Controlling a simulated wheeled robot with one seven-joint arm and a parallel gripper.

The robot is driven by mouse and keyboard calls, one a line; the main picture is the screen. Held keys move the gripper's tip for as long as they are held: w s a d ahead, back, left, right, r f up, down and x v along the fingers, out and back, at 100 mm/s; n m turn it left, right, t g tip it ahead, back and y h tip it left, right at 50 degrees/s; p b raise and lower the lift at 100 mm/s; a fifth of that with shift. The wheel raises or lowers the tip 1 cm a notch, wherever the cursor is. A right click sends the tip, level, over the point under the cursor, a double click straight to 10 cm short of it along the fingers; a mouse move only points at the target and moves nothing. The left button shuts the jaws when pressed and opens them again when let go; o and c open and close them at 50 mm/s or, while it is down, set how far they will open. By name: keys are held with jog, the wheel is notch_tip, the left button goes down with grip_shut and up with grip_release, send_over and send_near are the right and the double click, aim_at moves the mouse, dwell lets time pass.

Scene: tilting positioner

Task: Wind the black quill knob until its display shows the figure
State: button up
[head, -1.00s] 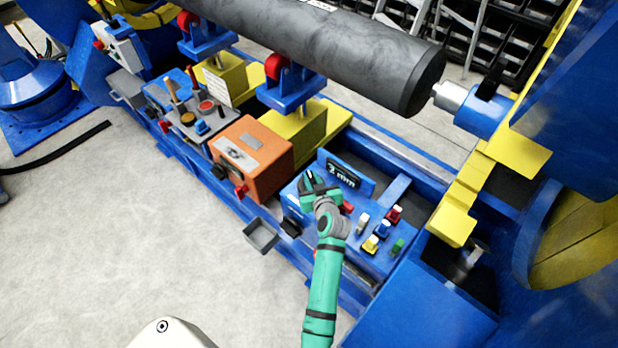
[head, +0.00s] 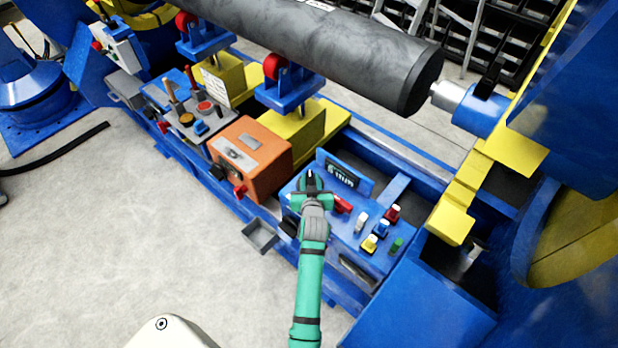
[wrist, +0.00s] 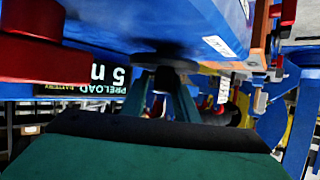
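The black quill knob (wrist: 163,64) shows in the wrist view as a dark round disc against the blue panel, with a narrower part below it between my fingers. My gripper (wrist: 160,95) reaches up to it with one finger on each side and appears closed on it. In the head view my gripper (head: 312,188) is at the left part of the blue control panel and covers most of the knob. The display (head: 340,174) stands just behind it and seems to read 5 mm, small and blurred.
A red handle (head: 342,204) sits close to the right of my gripper. Several coloured switches (head: 378,232) lie further right on the panel. An orange box (head: 250,160) stands to the left. A grey tray (head: 261,235) hangs at the front edge.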

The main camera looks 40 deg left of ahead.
jog(key=shift+o, duration=0.2)
jog(key=shift+a+r, duration=0.1)
jog(key=shift+r, duration=0.1)
jog(key=v, duration=1)
jog(key=shift+s+d, duration=0.25)
jog(key=shift+s, duration=0.05)
jog(key=shift+w, duration=0.1)
